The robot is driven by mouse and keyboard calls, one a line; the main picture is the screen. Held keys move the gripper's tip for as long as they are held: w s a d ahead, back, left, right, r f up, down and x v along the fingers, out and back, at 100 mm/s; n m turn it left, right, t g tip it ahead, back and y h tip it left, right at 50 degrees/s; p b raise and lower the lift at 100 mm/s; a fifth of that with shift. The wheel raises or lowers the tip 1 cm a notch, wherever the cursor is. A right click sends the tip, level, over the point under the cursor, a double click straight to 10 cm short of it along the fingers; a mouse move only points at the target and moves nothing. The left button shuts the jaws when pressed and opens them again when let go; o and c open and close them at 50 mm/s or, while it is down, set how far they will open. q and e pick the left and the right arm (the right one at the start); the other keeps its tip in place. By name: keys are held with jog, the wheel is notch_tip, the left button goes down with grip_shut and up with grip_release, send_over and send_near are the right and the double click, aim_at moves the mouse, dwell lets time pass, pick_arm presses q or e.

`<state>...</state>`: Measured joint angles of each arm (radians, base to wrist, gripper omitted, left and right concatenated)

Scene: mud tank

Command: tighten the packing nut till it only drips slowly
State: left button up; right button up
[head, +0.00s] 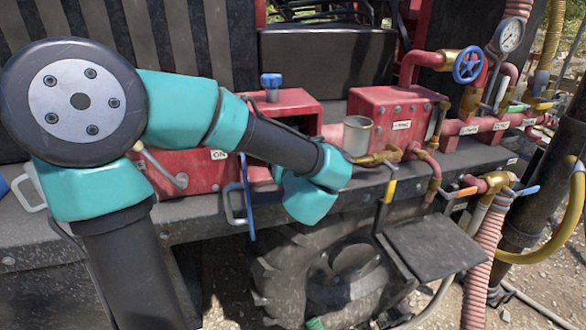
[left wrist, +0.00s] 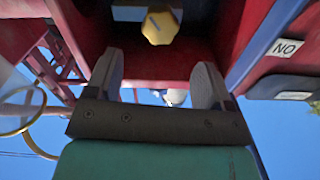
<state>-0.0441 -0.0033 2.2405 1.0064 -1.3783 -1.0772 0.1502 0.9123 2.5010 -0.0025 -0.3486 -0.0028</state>
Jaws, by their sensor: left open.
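A brass-yellow hex nut (left wrist: 162,27) shows at the top middle of the left wrist view, in a dark recess between red walls. My left gripper (left wrist: 158,72) is open, one finger to each side below the nut in the picture, with nothing between the fingers. The nut appears beyond the fingertips and apart from them. In the head view my left arm reaches in front of the red open-fronted housing (head: 295,105); its own wrist hides the fingers, and I cannot make out the nut there. No drip or water is visible. My right gripper is not in view.
A blue knob (head: 271,82) tops the housing. A grey cup (head: 357,136), brass fittings and a red box (head: 392,112) stand right of my wrist. A blue handwheel (head: 468,65) and gauge (head: 509,36) are farther right. A tyre (head: 290,275) lies below the dark ledge.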

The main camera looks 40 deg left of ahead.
pick_arm(q)
jog(key=v, duration=0.7)
dwell(0.4)
